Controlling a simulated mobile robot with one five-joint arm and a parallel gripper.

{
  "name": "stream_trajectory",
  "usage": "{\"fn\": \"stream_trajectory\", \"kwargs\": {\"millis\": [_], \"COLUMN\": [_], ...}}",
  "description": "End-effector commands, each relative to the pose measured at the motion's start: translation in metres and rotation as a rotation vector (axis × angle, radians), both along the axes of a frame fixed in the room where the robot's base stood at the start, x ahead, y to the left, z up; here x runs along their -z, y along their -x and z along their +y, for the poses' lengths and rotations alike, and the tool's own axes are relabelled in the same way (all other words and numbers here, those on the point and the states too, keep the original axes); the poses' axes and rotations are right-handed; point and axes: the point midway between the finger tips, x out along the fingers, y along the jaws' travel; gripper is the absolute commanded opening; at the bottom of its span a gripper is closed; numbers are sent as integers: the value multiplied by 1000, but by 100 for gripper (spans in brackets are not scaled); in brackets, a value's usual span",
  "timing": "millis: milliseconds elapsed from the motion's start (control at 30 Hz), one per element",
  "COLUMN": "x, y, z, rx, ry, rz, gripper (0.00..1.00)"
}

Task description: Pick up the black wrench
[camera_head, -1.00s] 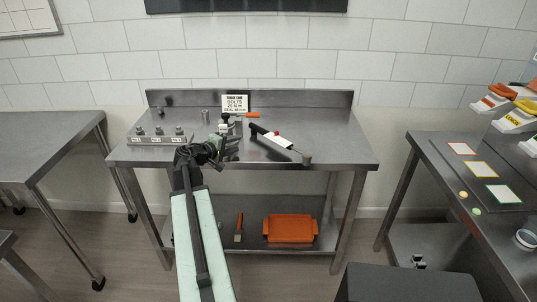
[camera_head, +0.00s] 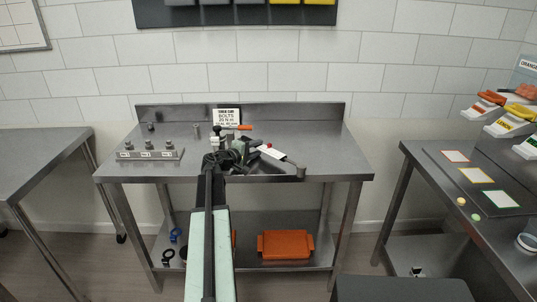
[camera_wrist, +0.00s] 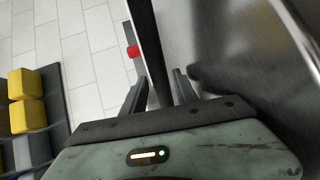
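The black handle end is partly hidden by my gripper. My gripper (camera_head: 256,164) is low over the bench at the wrench's left, overlapping its handle side; I cannot tell whether they touch. In the wrist view the two fingers of my gripper (camera_wrist: 160,88) stand apart. A dark bar shows between them, and I cannot tell what it is or whether it is held. A blurred dark shape lies right of the fingers.
The steel bench (camera_head: 330,158) has a block with knobs (camera_head: 150,152) at left and a torque sign (camera_head: 226,116) behind. An orange-handled tool (camera_head: 238,127) lies behind my gripper. An orange tray (camera_head: 285,245) sits on the lower shelf. The bench's right end is clear.

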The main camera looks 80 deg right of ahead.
Motion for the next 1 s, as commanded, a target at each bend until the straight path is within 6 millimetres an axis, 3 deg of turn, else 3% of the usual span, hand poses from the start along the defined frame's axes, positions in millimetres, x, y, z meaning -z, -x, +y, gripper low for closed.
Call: {"fn": "stream_trajectory", "kwargs": {"millis": [200,333,367,1000], "x": [1,1,1,1], "y": [2,2,2,3], "z": [-3,-3,-3,-3], "rx": [0,1,1,2], "ry": [0,0,0,0], "rz": [0,0,0,0], "gripper": [35,2,0,0]}}
